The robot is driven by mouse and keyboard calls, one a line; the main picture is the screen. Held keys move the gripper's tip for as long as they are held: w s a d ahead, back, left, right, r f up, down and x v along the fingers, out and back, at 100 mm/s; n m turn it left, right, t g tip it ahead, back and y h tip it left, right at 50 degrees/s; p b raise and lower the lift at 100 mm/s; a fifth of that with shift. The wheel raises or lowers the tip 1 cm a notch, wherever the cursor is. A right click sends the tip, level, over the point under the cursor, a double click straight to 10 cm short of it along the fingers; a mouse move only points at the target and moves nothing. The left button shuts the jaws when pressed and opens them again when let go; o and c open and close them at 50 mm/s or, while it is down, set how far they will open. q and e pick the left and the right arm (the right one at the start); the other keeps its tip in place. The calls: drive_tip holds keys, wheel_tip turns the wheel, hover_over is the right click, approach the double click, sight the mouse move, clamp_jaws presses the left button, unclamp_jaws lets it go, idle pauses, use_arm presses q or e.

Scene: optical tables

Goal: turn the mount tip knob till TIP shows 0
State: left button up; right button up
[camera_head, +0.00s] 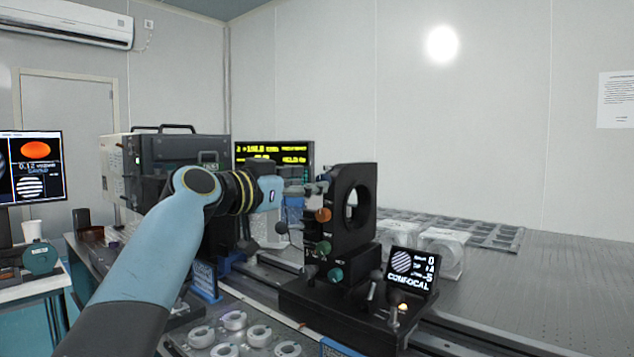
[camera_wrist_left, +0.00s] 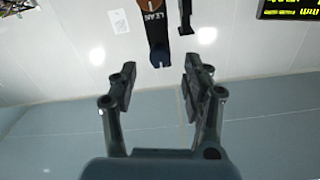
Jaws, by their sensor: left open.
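A black optic mount (camera_head: 366,230) with a round hole stands upright right of centre in the head view. On its left side are an orange knob (camera_head: 323,215), a green knob (camera_head: 323,248) and a teal knob (camera_head: 335,274); their labels are too small to read. A small screen (camera_head: 410,270) beside it reads CONFOCAL below a few short rows; the TIP row seems to show 4. My left gripper (camera_head: 318,188) is at the mount's upper left, above the orange knob. In the left wrist view its jaws (camera_wrist_left: 158,88) are apart with nothing between them.
In the left wrist view a dark, lettered bar (camera_wrist_left: 155,38) hangs beyond the fingertips. A grey instrument box (camera_head: 165,160) and a yellow-text display (camera_head: 275,152) stand behind my arm. Round parts lie in a tray (camera_head: 205,350) in front. The optical table (camera_head: 560,280) is clear at right.

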use_arm(q)
drive_tip(key=x, duration=0.3)
drive_tip(key=shift+w+d, duration=0.2)
drive_tip(key=shift+w, duration=0.1)
clamp_jaws()
